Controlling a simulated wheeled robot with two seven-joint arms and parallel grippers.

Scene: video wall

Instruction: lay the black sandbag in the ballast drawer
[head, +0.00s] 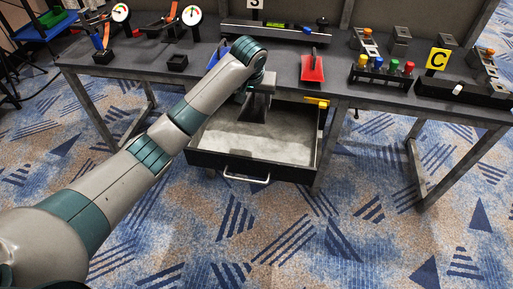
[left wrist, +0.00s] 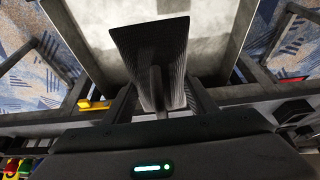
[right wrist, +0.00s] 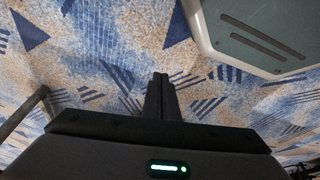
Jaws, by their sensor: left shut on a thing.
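The black sandbag (left wrist: 150,50) is a dark, ribbed slab in the left wrist view. My left gripper (left wrist: 158,92) is shut on its near end, and the bag hangs over the drawer. In the head view my left gripper (head: 258,92) is at the back of the open drawer, with the arm partly covering it. The ballast drawer (head: 235,166) is pulled out below the table and has a bare grey floor; it also shows in the left wrist view (left wrist: 215,40). I cannot tell whether the bag touches the floor. My right gripper (right wrist: 160,95) is shut and empty above the carpet.
The dark table (head: 345,92) runs above and behind the drawer. A yellow piece (head: 317,102) sits at the drawer's back right corner. A red scoop-like thing (head: 312,68), a rack of coloured-top bottles (head: 382,75) and gauges (head: 192,15) stand on the table. The carpet in front is clear.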

